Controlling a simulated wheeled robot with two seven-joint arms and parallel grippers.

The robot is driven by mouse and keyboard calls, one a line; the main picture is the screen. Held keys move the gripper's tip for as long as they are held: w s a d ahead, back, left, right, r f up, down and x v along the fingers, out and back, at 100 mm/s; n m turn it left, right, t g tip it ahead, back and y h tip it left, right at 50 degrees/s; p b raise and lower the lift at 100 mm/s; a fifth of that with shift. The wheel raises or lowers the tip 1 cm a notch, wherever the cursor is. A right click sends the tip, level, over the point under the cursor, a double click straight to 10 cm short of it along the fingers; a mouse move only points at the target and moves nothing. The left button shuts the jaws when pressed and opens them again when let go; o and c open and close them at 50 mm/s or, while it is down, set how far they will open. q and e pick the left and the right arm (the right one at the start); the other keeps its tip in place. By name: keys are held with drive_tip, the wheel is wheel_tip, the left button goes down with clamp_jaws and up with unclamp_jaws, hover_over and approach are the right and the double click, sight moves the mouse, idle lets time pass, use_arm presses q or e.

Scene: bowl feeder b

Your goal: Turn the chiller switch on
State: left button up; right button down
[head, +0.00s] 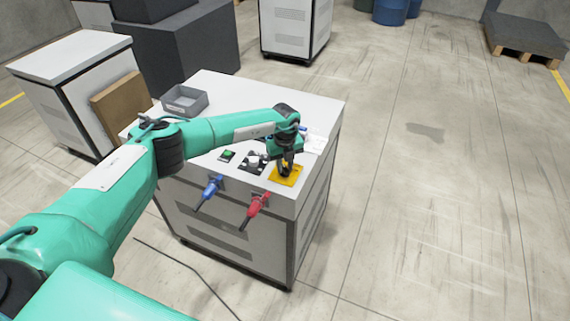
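The white cabinet (318,103) in the middle carries a row of controls along the front edge of its top. They are a green button on a dark plate (228,156), a pale knob on a black plate (252,162) and a yellow plate (292,180). I see no readable label saying which one is the chiller switch. My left gripper (286,172) points down over the yellow plate, at or just above it. It hides whatever control sits there, and whether its fingers are open or shut is unclear. My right gripper is out of view.
A blue-handled part (209,190) and a red-handled part (257,206) stick out of the cabinet's front. A grey tray (185,101) sits on its top, and a brown board (120,104) stands at left. A dark cable (190,264) lies on the floor.

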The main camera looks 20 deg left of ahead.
use_arm(q)
clamp_jaws()
drive_tip(key=shift+f+m+b, duration=0.1)
drive_tip(key=shift+m+b, duration=0.7)
drive_tip(key=shift+b, duration=0.15)
drive_tip(key=m+b, duration=1.1)
drive_tip(key=shift+m+b, duration=1.25)
drive_tip(key=shift+m, duration=0.55)
drive_tip(key=shift+r+m+b, duration=0.25)
drive_tip(key=shift+m+b, duration=0.6)
drive_tip(key=shift+m, duration=0.15)
drive_tip(key=shift+w, duration=0.1)
